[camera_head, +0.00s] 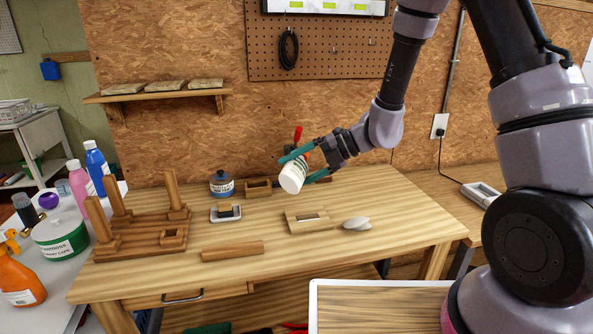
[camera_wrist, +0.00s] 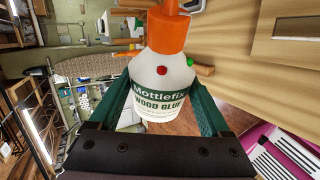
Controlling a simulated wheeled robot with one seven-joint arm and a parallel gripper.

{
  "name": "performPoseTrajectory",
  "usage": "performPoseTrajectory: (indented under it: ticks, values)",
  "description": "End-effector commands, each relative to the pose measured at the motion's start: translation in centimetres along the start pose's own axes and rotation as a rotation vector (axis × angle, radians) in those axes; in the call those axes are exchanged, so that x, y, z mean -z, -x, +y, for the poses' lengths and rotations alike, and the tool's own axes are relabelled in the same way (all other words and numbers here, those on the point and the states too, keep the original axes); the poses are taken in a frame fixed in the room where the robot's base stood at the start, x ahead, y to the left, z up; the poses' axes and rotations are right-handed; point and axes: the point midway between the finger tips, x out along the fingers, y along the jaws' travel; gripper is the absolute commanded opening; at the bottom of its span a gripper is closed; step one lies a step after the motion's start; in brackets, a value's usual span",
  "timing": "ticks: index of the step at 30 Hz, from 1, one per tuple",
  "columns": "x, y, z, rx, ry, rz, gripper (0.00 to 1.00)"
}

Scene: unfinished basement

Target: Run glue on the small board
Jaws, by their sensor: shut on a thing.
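My gripper (camera_head: 296,157) is shut on a white wood glue bottle (camera_head: 293,177) and holds it tilted above the back middle of the workbench. In the wrist view the bottle (camera_wrist: 158,90) sits between the teal fingers, with its label facing the camera and its orange cap (camera_wrist: 168,30) on the far end. A light wooden board with a rectangular slot (camera_head: 291,223) lies on the bench, below and right of the bottle. A plain short board (camera_head: 232,251) lies nearer the front edge. I cannot tell which one the task calls the small board.
A wooden frame with upright posts (camera_head: 140,246) stands at the bench's left. A blue-labelled jar (camera_head: 222,184), a small tray (camera_head: 226,218), a wooden box (camera_head: 258,189) and a pale pointed object (camera_head: 357,223) are also there. Bare bench lies at the front right.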

Motion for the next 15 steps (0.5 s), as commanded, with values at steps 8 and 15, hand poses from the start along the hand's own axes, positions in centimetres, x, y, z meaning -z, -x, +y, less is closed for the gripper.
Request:
performPoseTrajectory:
  ticks: [8, 15]
  values:
    - [0.25, -0.04, 0.1, 0.13, 0.34, -0.179, 0.26]
    - [0.09, -0.03, 0.04, 0.189, 0.503, -0.267, 0.26]
